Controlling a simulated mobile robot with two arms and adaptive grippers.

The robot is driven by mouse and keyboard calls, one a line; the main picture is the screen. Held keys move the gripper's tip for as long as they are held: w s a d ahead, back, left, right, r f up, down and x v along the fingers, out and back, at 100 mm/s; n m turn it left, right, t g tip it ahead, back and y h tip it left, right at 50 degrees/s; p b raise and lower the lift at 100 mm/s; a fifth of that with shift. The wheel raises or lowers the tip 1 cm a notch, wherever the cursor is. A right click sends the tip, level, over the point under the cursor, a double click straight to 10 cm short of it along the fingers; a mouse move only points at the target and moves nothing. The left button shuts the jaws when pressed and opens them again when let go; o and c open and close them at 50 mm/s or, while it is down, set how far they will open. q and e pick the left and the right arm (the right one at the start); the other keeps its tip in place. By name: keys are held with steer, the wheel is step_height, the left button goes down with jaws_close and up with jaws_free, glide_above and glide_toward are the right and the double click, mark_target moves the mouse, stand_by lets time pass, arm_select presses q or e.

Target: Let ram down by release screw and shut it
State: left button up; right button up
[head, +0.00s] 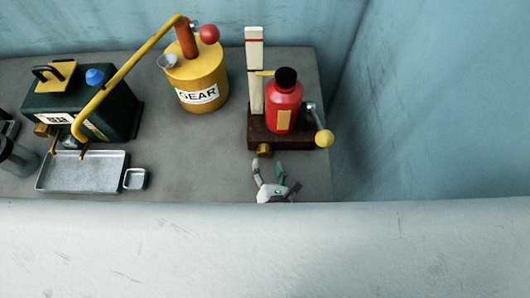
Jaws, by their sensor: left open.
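The ram is a red bottle-shaped jack body (284,108) with a black top, standing on a dark brown base (256,133). A white post (254,70) with a red line stands behind it, and a yellow pointer reaches across to the post. A brass knob, which looks like the release screw (264,150), sticks out of the base's front. A lever with a yellow ball end (323,138) is at the right. My left gripper (268,166) is open just in front of the brass knob, its fingers pointing toward it and apparently empty. My right gripper does not show.
A yellow GEAR can (198,82) with a curved yellow spout stands left of the jack. A dark green box (105,105), a metal tray (82,172) and a small dish (135,179) are further left. A pale wall edge (265,245) fills the foreground.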

mark_target(265, 155)
arm_select(q)
steer(key=x, duration=0.5)
steer(key=c, duration=0.9)
steer(key=shift+o, duration=0.2)
